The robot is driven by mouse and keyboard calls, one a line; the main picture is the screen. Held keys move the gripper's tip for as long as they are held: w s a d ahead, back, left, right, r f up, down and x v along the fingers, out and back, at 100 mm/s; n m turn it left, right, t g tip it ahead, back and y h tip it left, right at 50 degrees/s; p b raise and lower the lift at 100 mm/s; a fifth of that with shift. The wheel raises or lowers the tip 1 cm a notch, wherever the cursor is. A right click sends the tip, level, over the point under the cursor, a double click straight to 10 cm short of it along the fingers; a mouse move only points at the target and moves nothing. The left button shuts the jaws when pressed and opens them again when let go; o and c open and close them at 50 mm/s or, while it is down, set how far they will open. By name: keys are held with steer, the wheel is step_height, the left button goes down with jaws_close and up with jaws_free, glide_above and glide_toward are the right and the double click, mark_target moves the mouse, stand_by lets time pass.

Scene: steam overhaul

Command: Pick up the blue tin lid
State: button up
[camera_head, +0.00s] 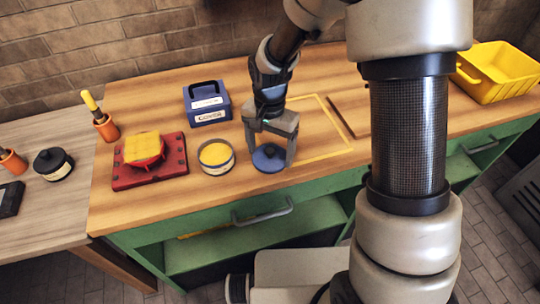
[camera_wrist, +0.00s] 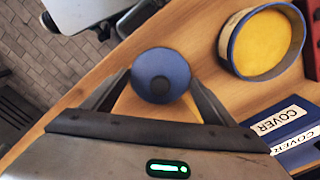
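The blue tin lid (camera_head: 269,158) is round with a dark knob and appears to lie on the wooden bench top near its front edge. It also shows from above in the wrist view (camera_wrist: 162,62). My gripper (camera_head: 271,154) points down over it with its fingers apart, one on each side of the lid. In the wrist view my gripper (camera_wrist: 160,82) has its fingertips close to the lid's edges; I cannot tell whether they touch it. An open round tin (camera_head: 216,156) with yellow contents stands just left of the lid.
A blue box labelled COVER (camera_wrist: 290,130) stands behind the tin. A red tray (camera_head: 177,162) with a yellow-topped piece is at the left. A yellow outlined rectangle (camera_head: 335,116) lies right of my gripper. A yellow bin (camera_head: 497,82) stands far right.

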steer(key=c, duration=0.3)
steer(key=shift+r, duration=0.1)
